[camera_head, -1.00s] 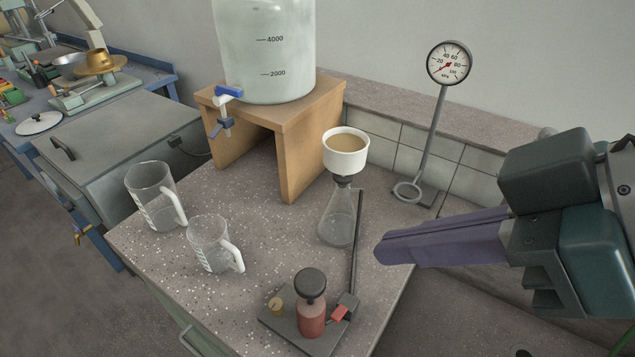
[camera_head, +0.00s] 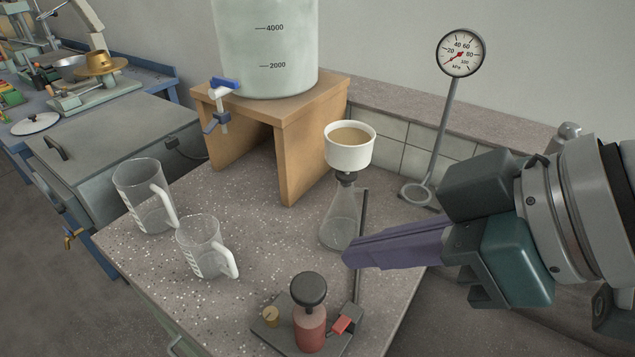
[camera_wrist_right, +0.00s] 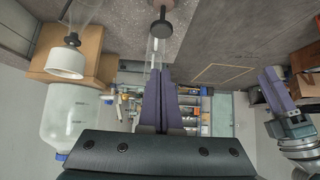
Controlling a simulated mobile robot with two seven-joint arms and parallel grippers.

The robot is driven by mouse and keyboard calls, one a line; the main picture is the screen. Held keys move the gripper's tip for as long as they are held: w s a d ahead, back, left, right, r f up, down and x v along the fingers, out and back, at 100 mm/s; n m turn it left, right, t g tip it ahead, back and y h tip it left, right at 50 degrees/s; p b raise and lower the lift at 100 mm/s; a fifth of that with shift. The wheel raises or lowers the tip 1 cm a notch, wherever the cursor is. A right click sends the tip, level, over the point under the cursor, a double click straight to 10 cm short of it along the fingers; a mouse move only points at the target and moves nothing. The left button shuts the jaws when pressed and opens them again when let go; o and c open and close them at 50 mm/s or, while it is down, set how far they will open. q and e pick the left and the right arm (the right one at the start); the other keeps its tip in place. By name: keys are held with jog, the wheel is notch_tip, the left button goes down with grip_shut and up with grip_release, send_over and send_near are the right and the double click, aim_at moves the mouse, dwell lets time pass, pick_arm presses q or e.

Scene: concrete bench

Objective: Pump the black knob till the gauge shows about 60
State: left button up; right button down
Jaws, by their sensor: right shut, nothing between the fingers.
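The black knob (camera_head: 308,290) tops a small red pump (camera_head: 310,328) on a dark base near the bench's front edge. The round gauge (camera_head: 460,52) stands on a pole at the back; its red needle points low left, below 20. My right gripper (camera_head: 350,258) has purple fingers shut and empty, above and to the right of the knob, apart from it. In the right wrist view the knob (camera_wrist_right: 162,29) lies beyond the fingertips (camera_wrist_right: 160,72). My left gripper (camera_wrist_right: 272,88) shows at the right of that view; its opening is unclear.
A glass flask (camera_head: 340,222) with a white funnel (camera_head: 350,147) of brown liquid stands close behind my right fingers. Two clear jugs (camera_head: 145,200) stand left. A large tank (camera_head: 266,45) sits on a wooden stand (camera_head: 300,165).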

aim_at(302, 282)
jog(key=w+a+f, duration=0.1)
jog(key=f, duration=0.1)
jog(key=w+a+f, duration=0.1)
jog(key=f, duration=0.2)
jog(key=a+f+b, duration=0.1)
jog(key=f, duration=0.1)
jog(key=shift+w+a+f, duration=0.35)
jog(key=shift+w+a, duration=0.05)
jog(key=shift+f, duration=0.45)
notch_tip(302, 282, down, 4)
jog(key=b, duration=0.3)
jog(key=shift+f+b, duration=0.2)
jog(key=shift+b, duration=0.1)
jog(key=shift+d+r, duration=0.1)
